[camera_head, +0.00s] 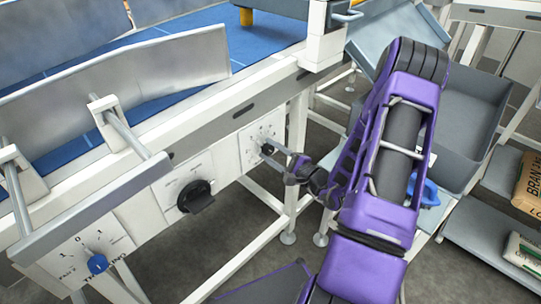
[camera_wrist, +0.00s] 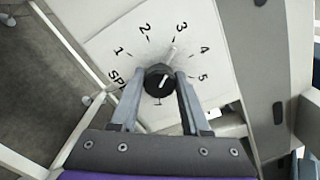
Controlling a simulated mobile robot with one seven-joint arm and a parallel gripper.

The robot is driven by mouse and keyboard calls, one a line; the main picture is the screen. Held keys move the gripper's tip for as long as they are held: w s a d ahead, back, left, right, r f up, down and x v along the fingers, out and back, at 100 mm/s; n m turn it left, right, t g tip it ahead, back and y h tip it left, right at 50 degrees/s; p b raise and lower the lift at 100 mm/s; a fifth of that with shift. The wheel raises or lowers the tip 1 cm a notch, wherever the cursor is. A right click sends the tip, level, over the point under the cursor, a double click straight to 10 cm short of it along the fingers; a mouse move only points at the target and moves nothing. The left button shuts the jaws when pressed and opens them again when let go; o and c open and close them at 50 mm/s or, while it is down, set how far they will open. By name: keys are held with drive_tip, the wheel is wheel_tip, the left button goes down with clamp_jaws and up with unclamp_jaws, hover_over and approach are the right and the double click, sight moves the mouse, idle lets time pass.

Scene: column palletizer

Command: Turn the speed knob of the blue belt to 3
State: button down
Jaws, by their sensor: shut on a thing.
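The speed knob (camera_wrist: 158,83) is black with a white line and sits on a white dial plate (camera_wrist: 120,35) numbered 1 to 5. In the wrist view its line points up and slightly right, roughly toward the 3. My gripper (camera_wrist: 158,88) is shut on the knob, one finger on each side. In the head view the speed knob (camera_head: 267,149) is small, at the tip of my gripper (camera_head: 283,160), on the frame below the blue belt (camera_head: 185,100). The lower part of the dial is partly hidden by the fingers.
Left on the same frame are a larger black switch (camera_head: 195,196) and a blue knob (camera_head: 97,264) on a panel with 1, 0, 1 marks. Metal guide plates (camera_head: 170,65) stand above the belt. A grey bin (camera_head: 470,120) and shelves with sacks are at right.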

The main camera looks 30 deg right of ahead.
drive_tip(key=shift+n+b, duration=0.3)
drive_tip(key=shift+n, duration=0.2)
drive_tip(key=shift+c, duration=1.9)
unclamp_jaws()
drive_tip(key=shift+s, duration=0.15)
drive_tip(key=v, duration=1.7)
drive_tip(key=shift+s+d, duration=0.1)
